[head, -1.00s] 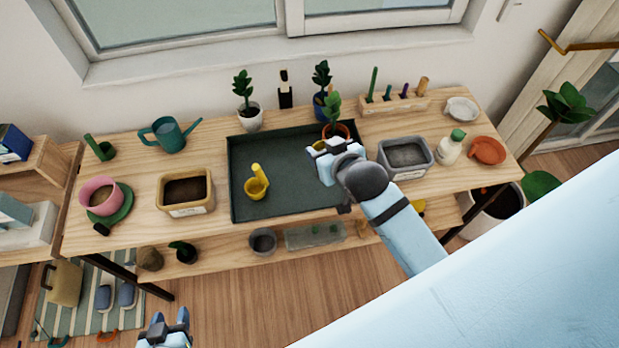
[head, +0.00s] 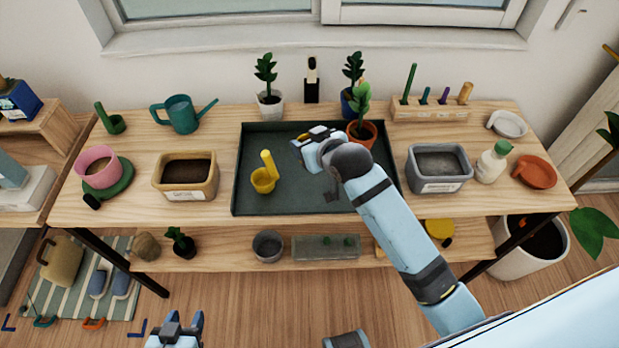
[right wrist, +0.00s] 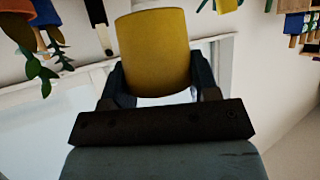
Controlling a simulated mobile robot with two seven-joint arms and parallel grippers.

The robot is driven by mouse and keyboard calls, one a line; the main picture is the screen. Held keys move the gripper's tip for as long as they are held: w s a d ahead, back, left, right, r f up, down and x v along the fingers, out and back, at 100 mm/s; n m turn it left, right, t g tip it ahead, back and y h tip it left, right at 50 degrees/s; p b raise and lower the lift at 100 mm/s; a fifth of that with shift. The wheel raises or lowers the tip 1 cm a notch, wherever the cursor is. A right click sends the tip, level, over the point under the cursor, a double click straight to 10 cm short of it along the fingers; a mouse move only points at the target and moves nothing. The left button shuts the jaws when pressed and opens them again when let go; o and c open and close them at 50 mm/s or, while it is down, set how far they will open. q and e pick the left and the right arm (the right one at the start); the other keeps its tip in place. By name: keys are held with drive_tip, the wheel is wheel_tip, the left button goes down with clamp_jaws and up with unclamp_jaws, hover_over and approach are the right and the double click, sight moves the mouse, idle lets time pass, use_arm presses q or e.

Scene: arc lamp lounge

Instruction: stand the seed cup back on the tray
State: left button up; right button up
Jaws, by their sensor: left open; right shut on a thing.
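My right gripper (head: 303,142) is shut on a yellow cup, which I take as the seed cup (right wrist: 153,55); it fills the space between the fingers in the right wrist view. In the head view the gripper is over the middle of the dark green tray (head: 240,190), and the hand mostly hides the cup. I cannot tell the cup's tilt or its height over the tray. My left gripper (head: 180,325) is open and empty, low in front of the bench.
A yellow scoop (head: 265,180) with an upright handle stands on the tray's left part. A plant in a terracotta pot (head: 362,133) stands at its back right. A tan bin (head: 186,177) and a grey bin (head: 440,168) flank the tray.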

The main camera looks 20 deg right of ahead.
wheel_tip(320, 180, down, 8)
drive_tip(key=shift+r, duration=0.1)
wheel_tip(320, 180, down, 4)
drive_tip(key=shift+r+b, duration=0.25)
drive_tip(key=shift+b, duration=0.05)
use_arm(q)
drive_tip(key=shift+a+f, duration=0.1)
drive_tip(key=shift+f, duration=0.4)
use_arm(e)
drive_tip(key=shift+f, duration=0.45)
drive_tip(key=o, duration=1)
drive_tip(key=shift+f, duration=0.1)
drive_tip(key=shift+c, duration=0.2)
use_arm(q)
drive_tip(key=shift+s+f, duration=0.1)
drive_tip(key=shift+f, duration=0.05)
use_arm(e)
drive_tip(key=v, duration=1.1)
use_arm(q)
drive_tip(key=shift+r, duration=0.2)
use_arm(e)
drive_tip(key=s+f, duration=1.1)
drive_tip(key=s, duration=0.4)
drive_tip(key=shift+s+d+f+g, duration=0.2)
drive_tip(key=shift+g, duration=0.2)
